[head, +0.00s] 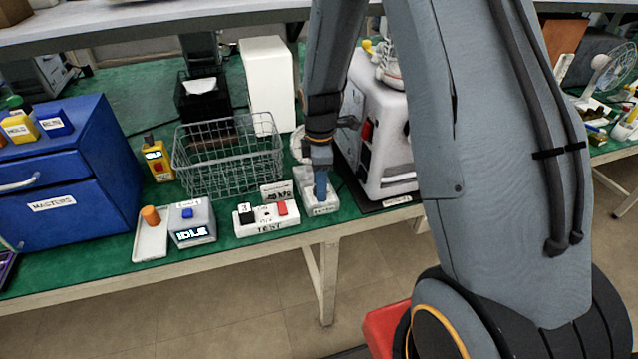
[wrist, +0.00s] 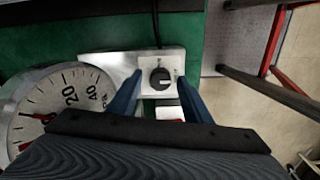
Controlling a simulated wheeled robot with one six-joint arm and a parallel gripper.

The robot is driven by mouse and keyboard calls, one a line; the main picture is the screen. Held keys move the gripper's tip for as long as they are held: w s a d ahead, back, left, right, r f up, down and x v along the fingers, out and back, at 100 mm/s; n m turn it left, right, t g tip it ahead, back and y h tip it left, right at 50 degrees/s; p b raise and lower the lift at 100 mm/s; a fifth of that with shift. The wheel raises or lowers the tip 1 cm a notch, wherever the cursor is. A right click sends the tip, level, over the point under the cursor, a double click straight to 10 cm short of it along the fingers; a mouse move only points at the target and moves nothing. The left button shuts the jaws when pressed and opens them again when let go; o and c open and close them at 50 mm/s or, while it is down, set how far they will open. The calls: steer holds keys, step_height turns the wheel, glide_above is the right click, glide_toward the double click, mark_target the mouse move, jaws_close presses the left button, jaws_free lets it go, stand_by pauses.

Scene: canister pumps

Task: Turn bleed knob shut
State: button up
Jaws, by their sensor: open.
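The bleed knob (wrist: 160,78) is a round black dial with a pale pointer line, on a light plate on a white box. In the wrist view the pointer line points right. My gripper (wrist: 159,77) is open, with one blue finger on each side of the knob and gaps between fingers and knob. I cannot tell how far above the knob the fingertips are. In the head view my gripper (head: 320,186) is over the white box (head: 322,209) at the bench's front edge, and the knob is hidden there.
A round gauge (wrist: 55,108) lies left of the box in the wrist view. In the head view a white switch block marked TEST (head: 267,221) is left of the box, a wire basket (head: 228,160) behind it, and a large white machine (head: 385,150) close on the right.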

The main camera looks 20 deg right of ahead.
steer(key=shift+r+b, duration=0.85)
steer(key=shift+r, duration=3)
steer(key=s+r+m+t, duration=0.1)
steer(key=s+r+m, duration=0.3)
steer(key=s+m, duration=1.2)
steer(key=shift+s, duration=0.55)
